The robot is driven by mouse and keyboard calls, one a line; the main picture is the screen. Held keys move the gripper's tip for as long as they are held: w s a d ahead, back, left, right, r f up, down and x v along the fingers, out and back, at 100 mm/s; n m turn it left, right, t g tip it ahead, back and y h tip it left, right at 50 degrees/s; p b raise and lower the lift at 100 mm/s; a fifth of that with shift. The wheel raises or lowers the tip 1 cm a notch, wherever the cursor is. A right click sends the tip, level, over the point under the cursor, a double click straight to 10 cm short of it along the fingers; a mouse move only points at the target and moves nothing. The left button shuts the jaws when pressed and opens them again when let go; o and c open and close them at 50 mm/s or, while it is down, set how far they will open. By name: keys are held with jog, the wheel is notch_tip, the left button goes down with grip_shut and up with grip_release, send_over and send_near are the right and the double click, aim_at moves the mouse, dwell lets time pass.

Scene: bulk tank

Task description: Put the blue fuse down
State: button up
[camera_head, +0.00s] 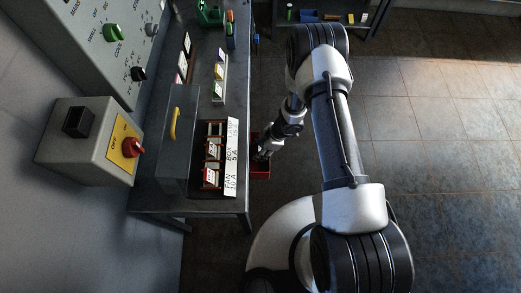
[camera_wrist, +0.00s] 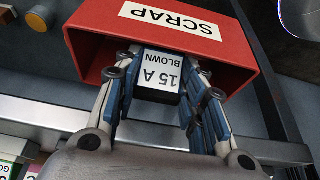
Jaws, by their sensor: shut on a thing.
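My gripper (camera_wrist: 160,84) is shut on a fuse (camera_wrist: 160,74), which has a dark body and a white label reading "15 A BLOWN". The label shows upside down in the wrist view, and the fuse's blue colour is hard to make out. The fuse is at the mouth of a red box (camera_wrist: 245,50) labelled "SCRAP"; I cannot tell how deep it is inside. In the head view my gripper (camera_head: 264,153) is at the red box (camera_head: 262,172), beside the bench's right edge. The fuse is hidden there.
The bench (camera_head: 232,213) carries a fuse block (camera_head: 212,155) with a white label strip, a grey cover with a yellow handle (camera_head: 175,124), and a row of small labelled items (camera_head: 219,75). A grey box with a red knob (camera_head: 133,147) stands left. The floor right is clear.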

jog(key=shift+f+b, duration=0.45)
jog(key=shift+f, duration=0.15)
jog(key=o, duration=1.1)
jog(key=shift+c, duration=0.2)
jog(key=shift+r, duration=0.15)
